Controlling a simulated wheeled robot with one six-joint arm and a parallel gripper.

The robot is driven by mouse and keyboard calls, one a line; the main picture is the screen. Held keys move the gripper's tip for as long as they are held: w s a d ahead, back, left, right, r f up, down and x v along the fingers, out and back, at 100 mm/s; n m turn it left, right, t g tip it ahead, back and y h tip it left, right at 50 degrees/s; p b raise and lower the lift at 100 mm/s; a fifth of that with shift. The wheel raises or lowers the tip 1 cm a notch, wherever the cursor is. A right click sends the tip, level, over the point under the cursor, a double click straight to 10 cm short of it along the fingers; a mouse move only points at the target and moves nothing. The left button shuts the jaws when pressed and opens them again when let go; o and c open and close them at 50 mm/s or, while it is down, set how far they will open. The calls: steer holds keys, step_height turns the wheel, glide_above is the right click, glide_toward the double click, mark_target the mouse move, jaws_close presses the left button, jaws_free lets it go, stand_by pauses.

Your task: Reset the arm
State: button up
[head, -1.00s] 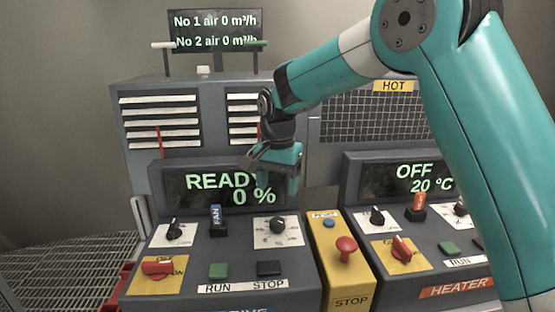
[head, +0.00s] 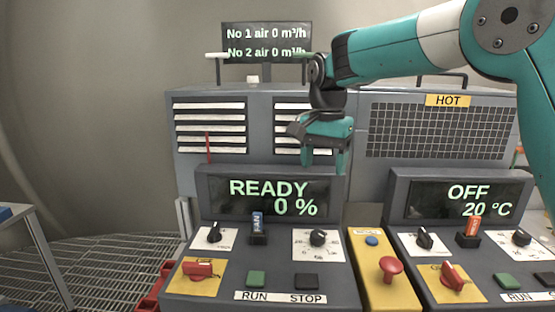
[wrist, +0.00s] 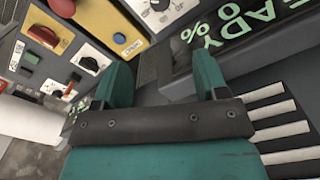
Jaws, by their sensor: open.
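My gripper (head: 325,160) is teal with a dark wrist. In the head view it hangs below my bent arm, in front of the grey cabinet, just above and right of the READY 0 % display (head: 268,196). In the wrist view its two teal fingers (wrist: 163,85) stand apart with nothing between them. Beyond them are the tilted display (wrist: 232,25) and the drive panel's controls. The gripper touches nothing that I can see.
Below are a red switch (head: 198,270), the green RUN button (head: 256,279), the black STOP button (head: 306,281) and a red stop knob (head: 391,266) on a yellow box. A heater panel reading OFF 20 °C (head: 468,200) stands right. A mesh labelled HOT (head: 437,130) is behind.

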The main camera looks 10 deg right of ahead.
steer(key=s+a+f+n+y, duration=0.2)
steer(key=s+n, duration=0.5)
steer(key=s, duration=0.8)
steer(key=s+a+f+n+y, duration=0.2)
steer(key=s+n, duration=0.6)
steer(key=s, duration=0.8)
steer(key=shift+x, duration=0.9)
steer(key=shift+a, duration=0.15)
